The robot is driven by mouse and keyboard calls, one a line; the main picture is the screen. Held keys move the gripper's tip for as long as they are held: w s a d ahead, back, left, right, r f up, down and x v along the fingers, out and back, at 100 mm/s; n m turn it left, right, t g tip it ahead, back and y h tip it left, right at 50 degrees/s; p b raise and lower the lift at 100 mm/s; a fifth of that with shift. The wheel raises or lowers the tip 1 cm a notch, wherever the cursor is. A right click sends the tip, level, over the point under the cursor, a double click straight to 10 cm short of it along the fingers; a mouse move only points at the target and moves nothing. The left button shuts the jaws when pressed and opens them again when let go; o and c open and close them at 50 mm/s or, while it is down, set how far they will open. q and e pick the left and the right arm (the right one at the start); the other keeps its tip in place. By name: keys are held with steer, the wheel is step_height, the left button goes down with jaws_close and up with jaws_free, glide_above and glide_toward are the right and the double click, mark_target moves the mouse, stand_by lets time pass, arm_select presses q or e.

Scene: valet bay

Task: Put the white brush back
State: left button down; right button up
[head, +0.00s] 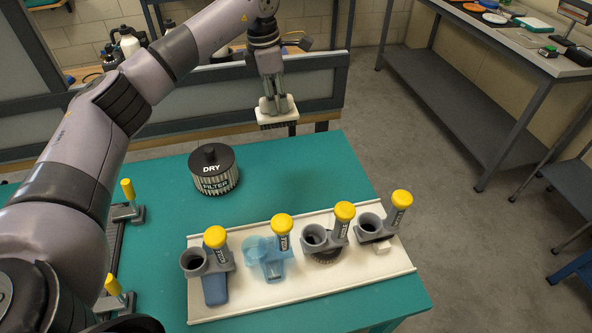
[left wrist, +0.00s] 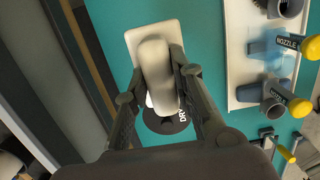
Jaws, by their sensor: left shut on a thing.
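My left gripper (head: 275,105) is shut on the white brush (head: 278,121), gripping its pale handle with the dark bristles facing down. It holds the brush in the air over the far edge of the teal table. In the left wrist view the brush (left wrist: 155,68) shows between the two fingers (left wrist: 160,85), its wide white head behind the handle. A white tray (head: 236,299) lies at the table's front. On it stands a row of several holders with grey or clear blue rings and yellow-topped labelled posts, such as the rightmost holder (head: 370,224). My right gripper is not in view.
A black-lidded canister marked DRY FILTER (head: 214,171) stands between the brush and the tray. Yellow-handled clamps (head: 128,190) sit at the table's left. The teal surface right of the canister is clear. A grey bench (head: 480,120) stands apart at the right.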

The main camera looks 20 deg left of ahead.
mark_target(278, 118)
arm_select(q)
step_height(278, 118, down, 6)
steer(key=shift+d+r+p, duration=0.1)
steer(key=shift+r+p, duration=0.15)
steer(key=shift+p, duration=0.35)
step_height(278, 118, down, 14)
steer(key=shift+r+p, duration=0.15)
steer(key=shift+p, duration=1.1)
steer(key=shift+f, duration=0.3)
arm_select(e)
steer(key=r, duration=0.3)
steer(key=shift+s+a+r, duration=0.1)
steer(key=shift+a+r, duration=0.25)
